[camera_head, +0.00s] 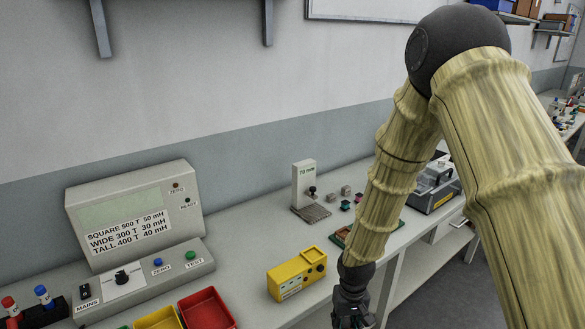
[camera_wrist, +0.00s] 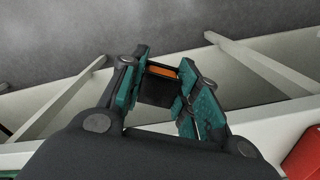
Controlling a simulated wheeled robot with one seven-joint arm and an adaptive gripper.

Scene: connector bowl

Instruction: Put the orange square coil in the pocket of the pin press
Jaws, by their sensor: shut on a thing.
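My gripper (camera_wrist: 160,90) is shut on a dark block with an orange strip, which I take to be the orange square coil (camera_wrist: 163,72). In the head view my gripper (camera_head: 352,312) hangs low at the bottom edge, near the bench's front edge, and the coil cannot be made out. No device is clearly labelled as the pin press. A yellow block (camera_head: 290,285) with a recess and dark round parts stands left of my gripper. A grey machine (camera_head: 436,186) stands farther right, partly behind my arm.
A tester (camera_head: 135,215) with buttons stands at the left. Red (camera_head: 207,310) and yellow (camera_head: 158,319) bins lie before it. An upright 70 mm gauge (camera_head: 304,185) and small coloured parts stand farther back.

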